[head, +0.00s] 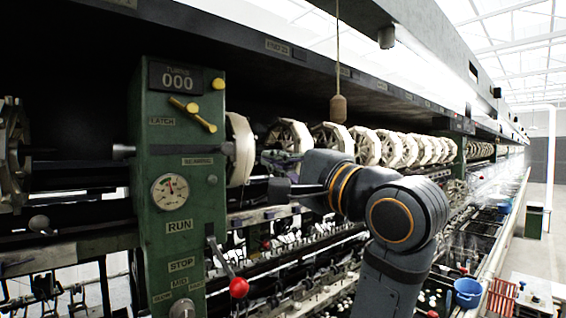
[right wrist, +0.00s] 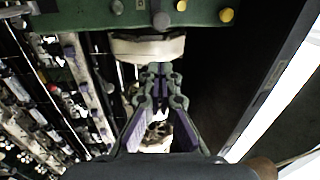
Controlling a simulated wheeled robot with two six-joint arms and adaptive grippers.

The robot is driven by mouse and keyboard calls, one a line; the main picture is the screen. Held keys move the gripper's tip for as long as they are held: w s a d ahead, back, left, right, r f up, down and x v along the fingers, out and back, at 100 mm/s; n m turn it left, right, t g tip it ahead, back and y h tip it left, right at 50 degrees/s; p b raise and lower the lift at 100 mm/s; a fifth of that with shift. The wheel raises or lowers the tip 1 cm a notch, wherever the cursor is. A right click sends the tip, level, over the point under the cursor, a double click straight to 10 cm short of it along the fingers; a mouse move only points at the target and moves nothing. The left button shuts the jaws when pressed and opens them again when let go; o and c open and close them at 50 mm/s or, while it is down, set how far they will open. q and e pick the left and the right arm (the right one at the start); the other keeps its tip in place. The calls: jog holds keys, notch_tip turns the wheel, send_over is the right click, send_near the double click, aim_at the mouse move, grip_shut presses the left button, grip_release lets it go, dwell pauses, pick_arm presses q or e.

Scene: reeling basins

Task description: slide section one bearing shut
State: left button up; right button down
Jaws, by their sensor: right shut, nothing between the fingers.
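The green post (head: 180,235) of the section carries a plate lettered BEARING (head: 197,161). A pale reel (head: 241,148) stands close against the post's right side. My right gripper (head: 277,190) is to the right of the post, a little below and right of the reel. In the right wrist view its fingers (right wrist: 160,70) are together and empty, pointing at the reel (right wrist: 148,47) and the green post (right wrist: 85,14). I cannot tell whether they touch the reel. My left gripper is not in view.
On the post are a yellow latch lever (head: 193,115), a gauge (head: 170,191) and a red-knobbed lever (head: 238,287). A wooden pull (head: 338,108) hangs on a cord above my right arm. More reels (head: 367,146) run off to the right.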

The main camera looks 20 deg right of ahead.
jog(key=shift+p+x, duration=1.35)
jog(key=shift+x, duration=3.7)
jog(key=shift+s+a+f, duration=0.1)
jog(key=shift+a+f, duration=0.05)
jog(key=shift+s+a, duration=0.15)
jog(key=shift+a, duration=0.3)
